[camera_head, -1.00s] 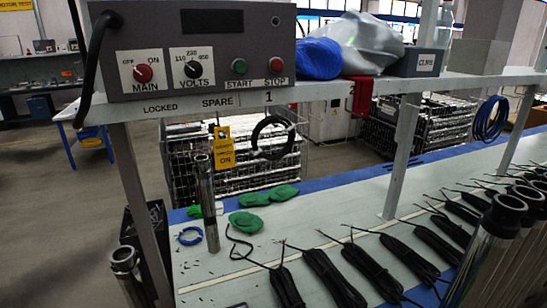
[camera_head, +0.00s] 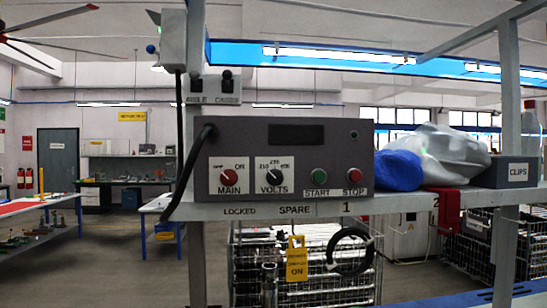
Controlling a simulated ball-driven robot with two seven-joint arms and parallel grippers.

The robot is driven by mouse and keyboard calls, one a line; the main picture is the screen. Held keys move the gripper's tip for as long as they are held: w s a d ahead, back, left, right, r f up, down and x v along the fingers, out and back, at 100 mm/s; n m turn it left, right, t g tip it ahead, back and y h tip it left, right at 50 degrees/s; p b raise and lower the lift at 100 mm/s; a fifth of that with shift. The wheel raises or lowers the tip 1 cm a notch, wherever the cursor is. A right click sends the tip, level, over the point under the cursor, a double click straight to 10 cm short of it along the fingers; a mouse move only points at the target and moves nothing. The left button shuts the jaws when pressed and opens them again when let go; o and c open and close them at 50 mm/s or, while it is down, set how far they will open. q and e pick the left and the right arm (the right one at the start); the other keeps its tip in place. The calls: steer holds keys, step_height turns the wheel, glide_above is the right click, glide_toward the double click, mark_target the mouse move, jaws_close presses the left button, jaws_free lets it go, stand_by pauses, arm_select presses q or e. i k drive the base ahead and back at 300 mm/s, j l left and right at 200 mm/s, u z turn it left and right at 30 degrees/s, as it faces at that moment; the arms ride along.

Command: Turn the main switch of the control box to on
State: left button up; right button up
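The grey control box (camera_head: 285,158) stands on the shelf near the middle of the head view. Its main switch (camera_head: 229,179) is a red round knob on a white plate marked MAIN, with ON at the plate's upper right. The knob's pointer is too small to read for certain. To its right are the black VOLTS knob (camera_head: 273,176), the green START button (camera_head: 319,176) and the red STOP button (camera_head: 354,175). Neither of my grippers shows in the view.
The shelf (camera_head: 400,203) carries a blue bag (camera_head: 398,171), a grey bag (camera_head: 450,155) and a CLIPS box (camera_head: 517,172) right of the control box. A yellow tag (camera_head: 296,258) and a black cable coil (camera_head: 350,250) hang below. A black cable runs along the box's left side.

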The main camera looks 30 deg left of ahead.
mark_target(229, 177)
steer(key=u, duration=1.25)
